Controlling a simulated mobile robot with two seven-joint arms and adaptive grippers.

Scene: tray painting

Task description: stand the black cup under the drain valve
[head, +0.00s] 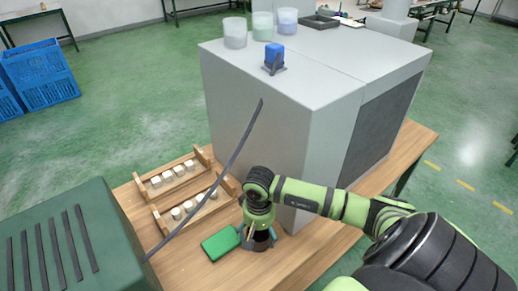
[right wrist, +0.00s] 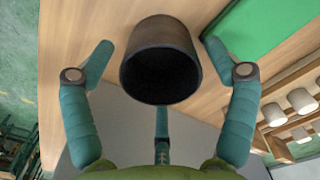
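The black cup (head: 262,241) stands on the wooden table near its front edge, partly hidden by my right gripper (head: 259,238). In the right wrist view the cup (right wrist: 160,62) is dark, with its round mouth facing the camera. It sits between the spread fingers of my right gripper (right wrist: 158,75). Gaps show between the cup and the two side fingers, so the gripper is open around it. I cannot pick out the drain valve in either view. My left gripper is not in view.
A green block (head: 220,243) lies just left of the cup. Wooden racks (head: 160,190) with small white pieces lie farther left. A large grey cabinet (head: 245,105) stands behind, bearing tubs and a blue block (head: 275,53). A green ribbed box (head: 110,235) fills the lower left.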

